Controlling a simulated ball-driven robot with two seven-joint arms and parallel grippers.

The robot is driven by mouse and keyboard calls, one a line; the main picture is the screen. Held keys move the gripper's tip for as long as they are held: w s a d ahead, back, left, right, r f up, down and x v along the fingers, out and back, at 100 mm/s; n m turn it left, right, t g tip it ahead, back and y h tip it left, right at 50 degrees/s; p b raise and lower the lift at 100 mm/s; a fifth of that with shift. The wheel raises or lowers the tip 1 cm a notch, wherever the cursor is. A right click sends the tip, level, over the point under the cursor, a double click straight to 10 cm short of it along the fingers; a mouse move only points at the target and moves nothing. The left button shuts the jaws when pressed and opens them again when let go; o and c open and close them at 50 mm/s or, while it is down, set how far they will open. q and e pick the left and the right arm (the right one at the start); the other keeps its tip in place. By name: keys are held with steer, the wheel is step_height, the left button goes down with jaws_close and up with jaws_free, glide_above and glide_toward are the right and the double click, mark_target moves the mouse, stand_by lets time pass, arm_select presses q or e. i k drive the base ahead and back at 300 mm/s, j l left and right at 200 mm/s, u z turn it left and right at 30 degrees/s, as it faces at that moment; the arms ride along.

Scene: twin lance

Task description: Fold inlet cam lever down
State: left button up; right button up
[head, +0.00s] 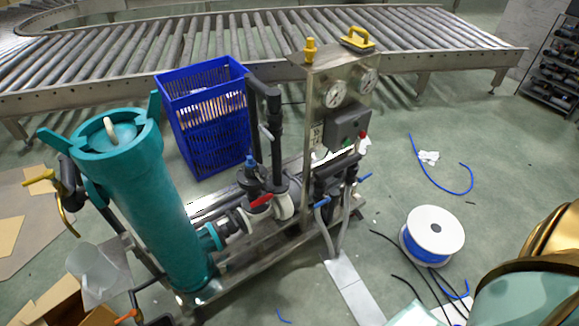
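A tall teal filter housing (150,200) stands tilted in the picture at the left of a metal skid. At its upper left side is a dark fitting with a yellow-ended lever (40,179) that sticks out to the left. A curved brass-coloured lever (68,218) hangs down just below it. These look like cam levers, but no label shows which is the inlet's. Neither of my grippers is in view. A gold and pale teal part at the lower right looks like my own arm.
A panel (335,100) with two gauges, black pipes and a red-handled valve (261,200) stand on the skid. A blue crate (205,120) stands behind. A cable spool (433,235) and loose cables lie right. Cardboard and a clear jug (95,272) are lower left. A roller conveyor (180,45) crosses behind.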

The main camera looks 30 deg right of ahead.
mark_target(257, 175)
steer(key=z, duration=0.75)
